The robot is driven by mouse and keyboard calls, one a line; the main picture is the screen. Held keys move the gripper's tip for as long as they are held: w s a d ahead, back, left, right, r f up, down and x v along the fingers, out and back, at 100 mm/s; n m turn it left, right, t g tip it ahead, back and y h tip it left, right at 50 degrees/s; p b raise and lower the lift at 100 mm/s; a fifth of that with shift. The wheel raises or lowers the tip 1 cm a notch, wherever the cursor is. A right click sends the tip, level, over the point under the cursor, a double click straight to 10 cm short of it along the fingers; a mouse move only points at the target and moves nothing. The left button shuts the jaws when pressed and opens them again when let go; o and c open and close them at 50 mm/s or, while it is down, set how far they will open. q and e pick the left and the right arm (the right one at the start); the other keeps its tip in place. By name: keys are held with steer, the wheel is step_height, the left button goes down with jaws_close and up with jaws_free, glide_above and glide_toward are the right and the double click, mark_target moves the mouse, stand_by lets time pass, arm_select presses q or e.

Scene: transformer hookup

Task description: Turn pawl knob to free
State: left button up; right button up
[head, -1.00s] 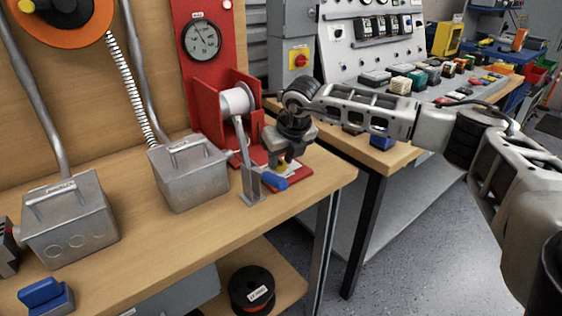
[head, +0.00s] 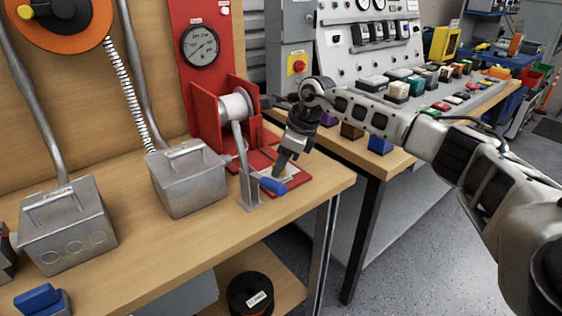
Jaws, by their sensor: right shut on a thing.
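The red winch stand (head: 206,120) with its white drum (head: 237,105) is on the wooden bench. Its red base plate (head: 298,180) carries a pale label and a small yellowish part, probably the pawl knob, mostly hidden by my fingers. My right gripper (head: 280,168) points down at the base plate, tilted, its jaws closed on what seems to be that knob. The knob's pointing direction cannot be read. A grey lever with a blue grip (head: 272,186) stands just in front, close to the fingers. My left gripper is out of view.
Two grey metal boxes (head: 188,178) (head: 68,228) stand left of the winch. A pressure gauge (head: 200,46) is on the red panel above. The bench's right edge is close to the base plate. A second bench with a control panel (head: 350,62) stands behind my right arm.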

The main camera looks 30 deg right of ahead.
steer(key=shift+n, duration=0.5)
steer(key=o, duration=1)
steer(key=shift+c, duration=0.2)
steer(key=shift+s+d+r, duration=0.1)
steer(key=shift+d+r, duration=0.1)
steer(key=shift+r, duration=0.2)
steer(key=s+d, duration=0.2)
steer(key=s+d+b, duration=0.1)
steer(key=s+d, duration=0.1)
steer(key=d, duration=0.1)
steer(key=s+d, duration=0.3)
steer(key=shift+d+r, duration=0.1)
steer(key=shift+d, duration=0.1)
steer(key=shift+s+d, duration=0.4)
steer(key=shift+d, duration=0.05)
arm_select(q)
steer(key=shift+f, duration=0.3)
